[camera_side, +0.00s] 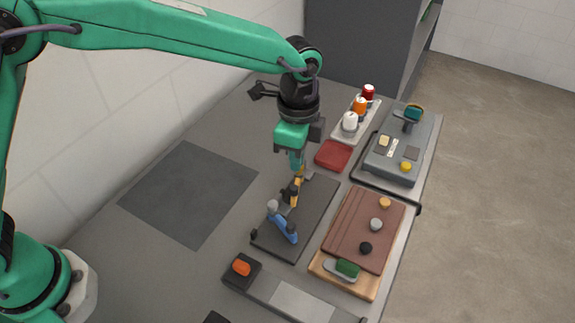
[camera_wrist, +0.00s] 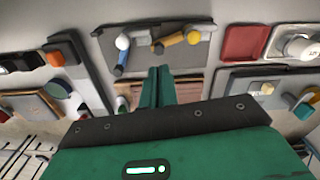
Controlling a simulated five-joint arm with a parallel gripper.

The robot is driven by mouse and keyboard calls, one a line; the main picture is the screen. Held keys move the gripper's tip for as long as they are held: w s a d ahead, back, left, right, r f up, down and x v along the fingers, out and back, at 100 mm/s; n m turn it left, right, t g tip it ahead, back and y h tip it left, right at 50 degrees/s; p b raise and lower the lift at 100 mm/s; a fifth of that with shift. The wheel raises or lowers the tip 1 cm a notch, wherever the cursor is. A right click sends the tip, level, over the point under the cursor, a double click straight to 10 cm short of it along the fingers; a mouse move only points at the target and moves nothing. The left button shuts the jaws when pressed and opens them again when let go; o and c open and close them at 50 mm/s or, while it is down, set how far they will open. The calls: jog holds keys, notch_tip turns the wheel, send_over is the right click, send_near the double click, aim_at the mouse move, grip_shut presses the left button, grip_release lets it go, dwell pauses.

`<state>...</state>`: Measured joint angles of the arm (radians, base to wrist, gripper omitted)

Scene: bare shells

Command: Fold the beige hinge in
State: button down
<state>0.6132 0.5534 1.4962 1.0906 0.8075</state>
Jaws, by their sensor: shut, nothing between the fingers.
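A dark grey board (camera_side: 315,205) lies on the table and carries two hinge-like pieces. The beige hinge, a yellowish tan bar (camera_side: 296,192) with a dark knob, is at its far part, and it also shows in the wrist view (camera_wrist: 173,40). A blue hinge (camera_side: 282,226) with a pale grey knob stands nearer, and in the wrist view it is at the board's left (camera_wrist: 121,55). My gripper (camera_side: 297,169) points down just above the beige hinge, its green fingers (camera_wrist: 158,70) shut and empty. The fingertips partly overlap the hinge's far end in the side view, so I cannot tell whether they touch.
A red tray (camera_side: 334,155) lies beyond the board. A brown panel with knobs (camera_side: 362,225) and a grey panel (camera_side: 398,155) are to the right. A dark box with an orange knob (camera_side: 242,270) is in front. A flat grey mat (camera_side: 188,190) to the left is bare.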

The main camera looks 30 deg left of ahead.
aim_at(295, 189)
jog(key=w+d+r+n+g+y, duration=0.1)
jog(key=w+d+r+n+g, duration=0.1)
jog(key=w+d+n, duration=0.4)
jog(key=shift+w+d+n+y, duration=0.25)
jog(key=shift+n+y, duration=0.05)
jog(key=shift+n, duration=0.2)
dwell(0.3)
jog(key=shift+f, duration=0.15)
jog(key=shift+a+x, duration=0.2)
jog(key=shift+x, duration=4.45)
jog(key=shift+s+a+f, duration=0.1)
jog(key=shift+s+a, duration=0.05)
jog(key=shift+s, duration=0.05)
jog(key=shift+s+a, duration=1.25)
